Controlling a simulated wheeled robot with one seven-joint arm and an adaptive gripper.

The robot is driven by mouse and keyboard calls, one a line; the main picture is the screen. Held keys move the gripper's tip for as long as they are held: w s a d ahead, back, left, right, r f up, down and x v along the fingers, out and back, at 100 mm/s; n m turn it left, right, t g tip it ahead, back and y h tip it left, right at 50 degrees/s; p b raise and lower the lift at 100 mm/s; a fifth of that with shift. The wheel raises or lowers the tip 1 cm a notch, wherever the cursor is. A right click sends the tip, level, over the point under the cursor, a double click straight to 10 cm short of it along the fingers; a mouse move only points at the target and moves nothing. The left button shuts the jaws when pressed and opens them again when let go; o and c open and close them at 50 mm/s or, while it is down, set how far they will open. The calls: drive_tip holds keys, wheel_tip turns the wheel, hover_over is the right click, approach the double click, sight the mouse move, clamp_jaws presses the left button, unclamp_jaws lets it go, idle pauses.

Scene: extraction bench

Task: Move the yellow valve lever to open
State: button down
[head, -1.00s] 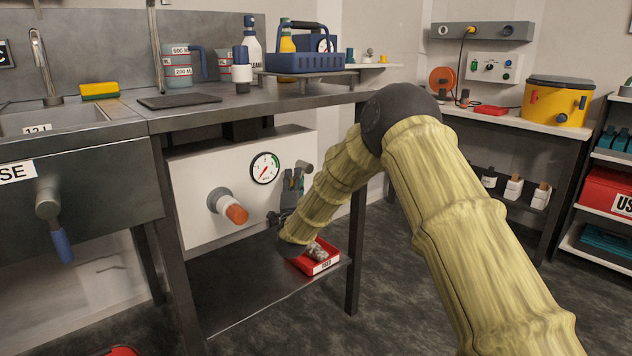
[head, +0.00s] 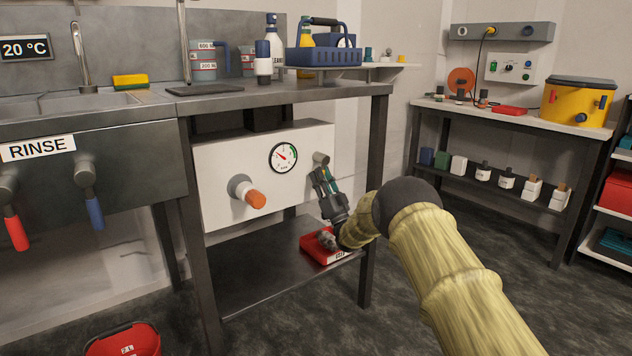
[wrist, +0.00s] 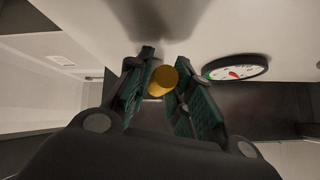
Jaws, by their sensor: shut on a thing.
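The yellow valve lever (wrist: 162,80) shows in the wrist view as a short rounded yellow end between my finger pads. My gripper (wrist: 163,95) is shut on it, with a dark green pad on each side. In the head view my gripper (head: 322,181) is at the right end of the white panel (head: 216,190), just below a grey valve hub (head: 321,159). The lever itself is hidden by the fingers there. A round gauge (head: 283,157) with a red needle and green arc sits left of the hub, and it also shows in the wrist view (wrist: 235,68).
An orange-ended handle (head: 255,199) sticks out of the panel left of the gauge. The bench leg (head: 369,200) stands close to the right. Open floor lies between the benches.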

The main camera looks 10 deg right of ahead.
drive_tip(key=n+g+y, duration=0.1)
drive_tip(key=d+n+y, duration=0.1)
drive_tip(key=n, duration=0.1)
drive_tip(key=shift+w+f+g+y, duration=0.2)
drive_tip(key=shift+g+y, duration=0.2)
drive_tip(key=n+y, duration=0.1)
drive_tip(key=n+g, duration=0.1)
drive_tip(key=shift+w+d+n+g+y, duration=0.1)
drive_tip(key=shift+d+n+g+y, duration=0.1)
drive_tip(key=shift+n+g+y, duration=0.15)
drive_tip(key=shift+r+n+g+y, duration=0.15)
drive_tip(key=shift+n+g+y, duration=0.15)
drive_tip(key=shift+n, duration=0.25)
drive_tip(key=shift+a, duration=0.1)
drive_tip(key=c, duration=1.3)
unclamp_jaws()
drive_tip(key=shift+w+y, duration=0.1)
drive_tip(key=shift+y, duration=0.15)
drive_tip(key=shift+o, duration=0.2)
drive_tip(key=v, duration=1.2)
